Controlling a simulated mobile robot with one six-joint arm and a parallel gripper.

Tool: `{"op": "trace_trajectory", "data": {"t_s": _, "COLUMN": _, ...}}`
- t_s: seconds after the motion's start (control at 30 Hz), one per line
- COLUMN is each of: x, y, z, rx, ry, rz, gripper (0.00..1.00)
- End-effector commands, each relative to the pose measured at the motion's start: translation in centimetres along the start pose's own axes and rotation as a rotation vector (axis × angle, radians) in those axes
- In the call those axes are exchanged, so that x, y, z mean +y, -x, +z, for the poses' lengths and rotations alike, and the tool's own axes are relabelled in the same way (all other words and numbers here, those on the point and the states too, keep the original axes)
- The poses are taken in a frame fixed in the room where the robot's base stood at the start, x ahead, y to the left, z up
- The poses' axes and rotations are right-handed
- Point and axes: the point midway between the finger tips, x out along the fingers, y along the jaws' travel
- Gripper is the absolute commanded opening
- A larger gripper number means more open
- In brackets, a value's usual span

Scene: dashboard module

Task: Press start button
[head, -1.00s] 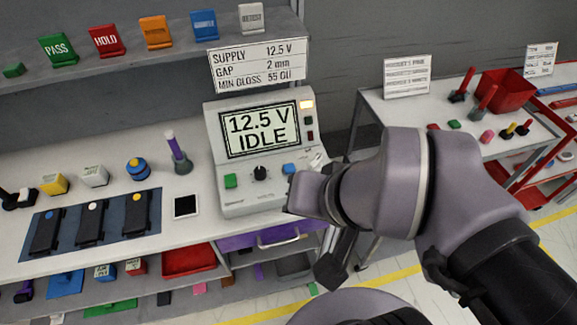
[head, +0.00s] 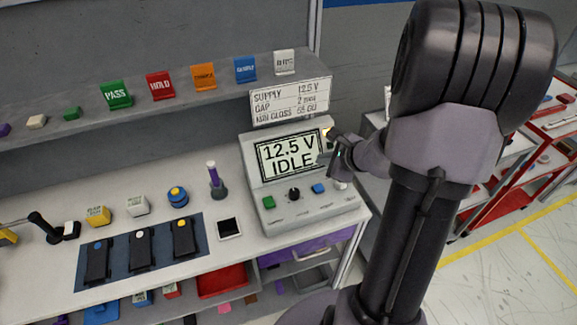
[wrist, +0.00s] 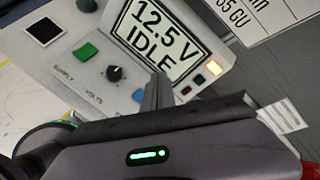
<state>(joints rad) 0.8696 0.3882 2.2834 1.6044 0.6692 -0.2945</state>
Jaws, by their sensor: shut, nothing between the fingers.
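The test console (head: 300,215) stands on the bench, its screen (head: 290,157) reading 12.5 V IDLE. Its front has a green button (head: 268,202), a black knob (head: 294,194) and a blue button (head: 319,188). In the wrist view, SUPPLY is lettered near the green button (wrist: 87,52) and VOLTS near the knob (wrist: 114,73). I cannot read a label at the blue button (wrist: 138,95). My gripper (head: 329,146) is shut and empty, before the screen's right edge. In the wrist view its fingertips (wrist: 157,80) overlap the screen's lower edge; contact cannot be told.
A lit amber lamp (wrist: 214,68) sits beside the screen. A sign (head: 291,100) stands behind the console. A purple drawer (head: 295,252) is below the bench.

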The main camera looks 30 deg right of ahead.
Motion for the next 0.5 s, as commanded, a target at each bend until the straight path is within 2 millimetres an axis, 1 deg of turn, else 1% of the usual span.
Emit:
{"op": "trace_trajectory", "data": {"t_s": 0.07, "x": -0.08, "y": -0.04, "z": -0.29, "rx": 0.004, "ry": -0.010, "rz": -0.003, "gripper": 0.00}}
{"op": "trace_trajectory", "data": {"t_s": 0.33, "x": 0.00, "y": -0.11, "z": -0.22, "rx": 0.002, "ry": -0.007, "rz": -0.002, "gripper": 0.00}}
{"op": "trace_trajectory", "data": {"t_s": 0.5, "x": 0.47, "y": -0.74, "z": -0.65, "rx": 0.002, "ry": -0.008, "rz": -0.002, "gripper": 0.00}}
